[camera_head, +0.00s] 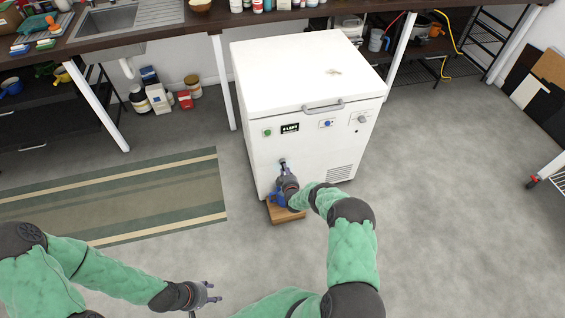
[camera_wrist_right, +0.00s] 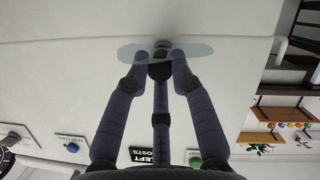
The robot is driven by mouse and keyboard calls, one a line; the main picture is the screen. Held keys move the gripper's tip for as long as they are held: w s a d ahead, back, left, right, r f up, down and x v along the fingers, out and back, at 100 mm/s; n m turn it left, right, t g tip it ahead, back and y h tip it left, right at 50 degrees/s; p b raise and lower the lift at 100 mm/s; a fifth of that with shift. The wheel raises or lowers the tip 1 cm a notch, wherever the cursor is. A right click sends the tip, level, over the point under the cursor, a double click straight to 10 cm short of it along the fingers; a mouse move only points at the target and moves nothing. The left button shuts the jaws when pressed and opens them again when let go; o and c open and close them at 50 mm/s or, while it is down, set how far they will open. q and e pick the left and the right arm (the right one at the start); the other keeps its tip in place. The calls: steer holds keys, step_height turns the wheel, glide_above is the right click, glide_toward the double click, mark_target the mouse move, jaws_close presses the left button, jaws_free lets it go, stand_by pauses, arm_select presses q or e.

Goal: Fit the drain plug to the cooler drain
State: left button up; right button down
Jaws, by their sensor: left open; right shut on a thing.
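The white cooler (camera_head: 305,75) stands against the counter with its lid shut. My right gripper (camera_head: 284,169) is at the lower left of its front face. In the right wrist view my right gripper (camera_wrist_right: 160,62) is shut on a small dark piece, the drain plug (camera_wrist_right: 160,72), right at the white panel. A pale translucent oval (camera_wrist_right: 127,53) lies across the fingertips there. The cooler drain is hidden behind the plug and fingers, so I cannot tell whether the plug is in it. My left gripper (camera_head: 208,294) is open and empty over the floor at the bottom.
A blue jug (camera_head: 276,200) stands on a wooden block (camera_head: 287,214) just below my right gripper. A striped green mat (camera_head: 120,192) lies left of the cooler. Bottles and tubs (camera_head: 160,98) stand under the counter. The floor right of the cooler is clear.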

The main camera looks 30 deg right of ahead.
steer(key=shift+w+d, duration=0.15)
steer(key=shift+w, duration=0.5)
stand_by(0.7)
steer(key=c, duration=1)
jaws_free()
steer(key=shift+s, duration=0.1)
